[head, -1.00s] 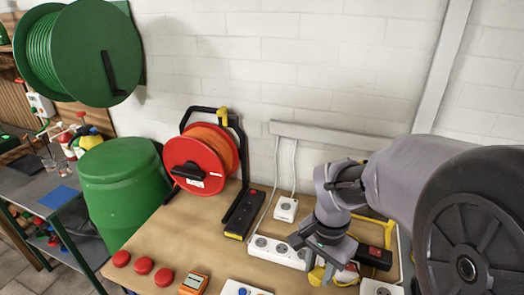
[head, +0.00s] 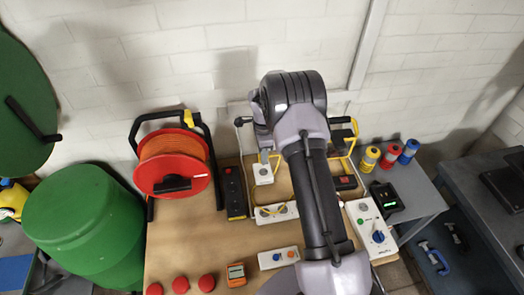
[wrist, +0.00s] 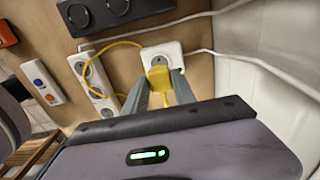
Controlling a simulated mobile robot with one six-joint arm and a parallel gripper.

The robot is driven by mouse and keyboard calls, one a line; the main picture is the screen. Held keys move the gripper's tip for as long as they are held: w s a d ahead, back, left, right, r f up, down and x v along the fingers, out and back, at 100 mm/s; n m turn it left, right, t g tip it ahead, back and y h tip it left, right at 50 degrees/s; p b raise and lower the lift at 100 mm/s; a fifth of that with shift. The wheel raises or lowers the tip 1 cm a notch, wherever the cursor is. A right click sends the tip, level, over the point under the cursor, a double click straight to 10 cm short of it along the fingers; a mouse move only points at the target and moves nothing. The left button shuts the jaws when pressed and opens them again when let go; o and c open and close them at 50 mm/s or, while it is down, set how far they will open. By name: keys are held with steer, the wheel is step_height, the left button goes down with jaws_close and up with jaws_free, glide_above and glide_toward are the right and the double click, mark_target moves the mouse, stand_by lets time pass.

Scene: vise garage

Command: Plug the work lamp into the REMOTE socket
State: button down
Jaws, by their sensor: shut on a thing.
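My gripper (wrist: 162,90) is shut on a yellow plug (wrist: 160,77) with a yellow cable. In the wrist view the plug lies over the lower part of a single white socket box (wrist: 172,49). I cannot tell whether it is seated or only in front of the face. The cable loops left across a white socket strip (wrist: 92,82). In the head view the gripper (head: 268,157) points down at the single socket box (head: 263,176) near the wall, partly hidden by my arm. No REMOTE label is readable. A yellow-framed object (head: 347,138), possibly the work lamp, stands to the right.
A red cable reel (head: 172,172) and a black strip (head: 236,194) stand left of the socket. A white box with a blue knob (head: 378,236) is at the right. A button box (head: 279,258) lies in front.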

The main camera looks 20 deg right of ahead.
steer(key=shift+s+d, duration=0.1)
steer(key=shift+d, duration=0.15)
steer(key=shift+a+f, duration=0.15)
steer(key=shift+f, duration=0.15)
steer(key=shift+f+b, duration=1.25)
steer(key=shift+f, duration=1.3)
steer(key=shift+b, duration=1)
steer(key=shift+f+b, duration=0.65)
steer(key=c, duration=0.9)
jaws_free()
steer(key=shift+c, duration=0.2)
